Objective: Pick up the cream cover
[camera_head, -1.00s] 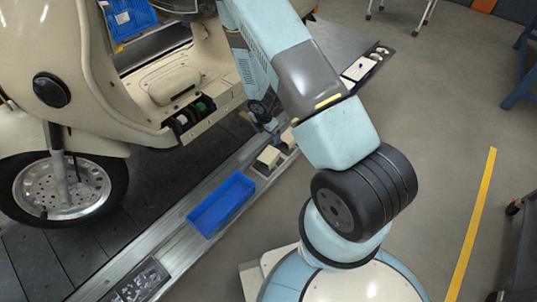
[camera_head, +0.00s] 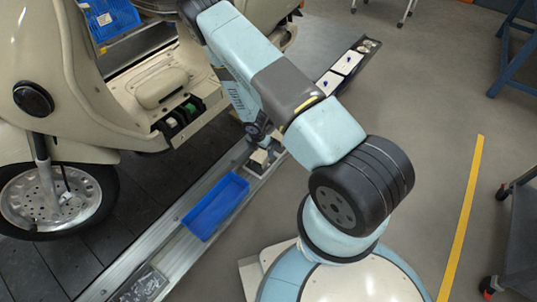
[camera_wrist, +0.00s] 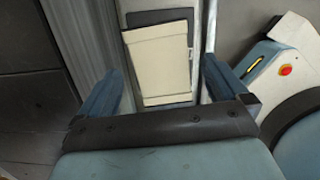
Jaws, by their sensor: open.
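The cream cover (camera_wrist: 158,62) is a flat, pale, box-like piece. In the wrist view it lies over a dark recess in the grey rail, between my two blue fingers. In the head view a cream piece (camera_head: 259,157) shows on the rail just below my gripper (camera_head: 262,140), partly hidden by it. My gripper (camera_wrist: 162,72) is open in the wrist view, one finger on each side of the cover with gaps to it. How high the fingers are above the cover is hard to tell.
A blue bin (camera_head: 215,206) sits on the rail nearby. A cream scooter (camera_head: 100,90) stands on the dark slats to the left. White pieces (camera_head: 346,63) lie in a dark tray farther along the rail. A clear tray (camera_head: 142,284) is at the near end.

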